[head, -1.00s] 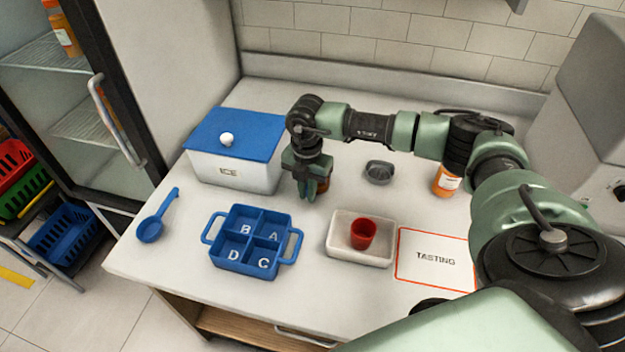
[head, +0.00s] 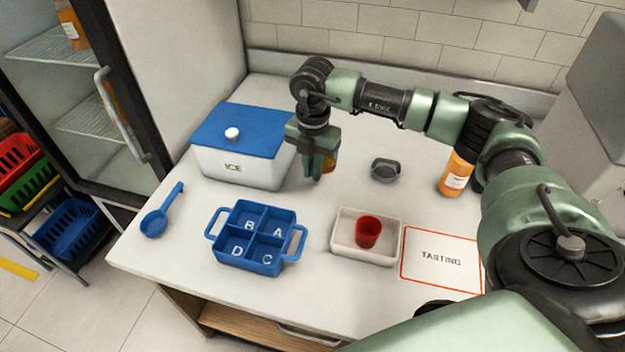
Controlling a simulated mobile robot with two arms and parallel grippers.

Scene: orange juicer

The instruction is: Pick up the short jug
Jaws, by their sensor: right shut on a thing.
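My right gripper (head: 316,168) hangs fingers down over the counter, just right of the ice box. It is shut on a small vessel with orange contents, which looks like the short jug (head: 331,161). Most of the jug is hidden behind the fingers; only its right side shows. It looks a little above the counter, though the gap under it is hard to see. My left gripper is not in view.
A white ice box (head: 240,167) with a blue lid stands close left. A grey juicer part (head: 385,171) and an orange bottle (head: 457,174) stand right. In front are a blue compartment tray (head: 220,266), a white tray (head: 341,249) with a red cup (head: 368,232), and a tasting mat (head: 415,275).

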